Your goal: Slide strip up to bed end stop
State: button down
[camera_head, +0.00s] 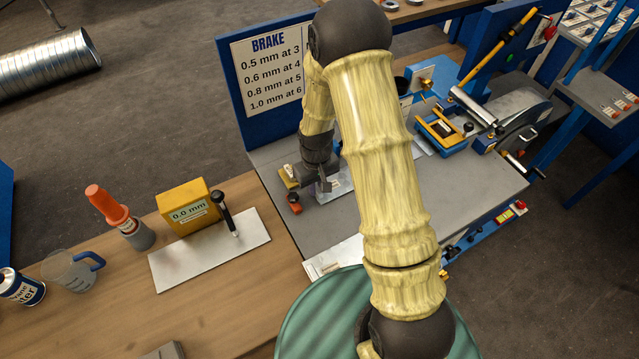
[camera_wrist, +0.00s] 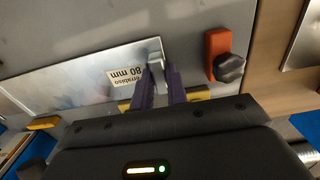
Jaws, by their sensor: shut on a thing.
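A shiny metal strip (camera_wrist: 75,85) with a white "80 mm" label lies flat on the grey bed (camera_wrist: 190,20) in the wrist view. My gripper (camera_wrist: 157,65) is shut on the strip near its right end, beside the label; its fingertips cover part of that end. An orange end stop (camera_wrist: 216,46) with a black knob stands to the right, with a gap of bare bed between it and the fingers. In the head view the end stop (camera_head: 295,209) is just left of and in front of my gripper (camera_head: 322,187). The strip (camera_head: 338,188) is partly hidden by my arm there.
Yellow blocks (camera_wrist: 43,123) sit along the strip's near edge. A blue BRAKE sign board (camera_head: 235,90) stands behind the bed. A yellow gauge (camera_head: 188,206) and a plate (camera_head: 165,265) are on the wooden bench at left. A blue-and-yellow device (camera_head: 440,130) stands at right.

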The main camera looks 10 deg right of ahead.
jog(key=shift+s+a, duration=0.3)
jog(key=shift+a, duration=0.65)
jog(key=c, duration=1.3)
grip_release()
jog(key=shift+r, duration=0.1)
notch_tip(320, 180, up, 17)
jog(key=shift+r+b, duration=0.1)
jog(key=shift+b, duration=0.6)
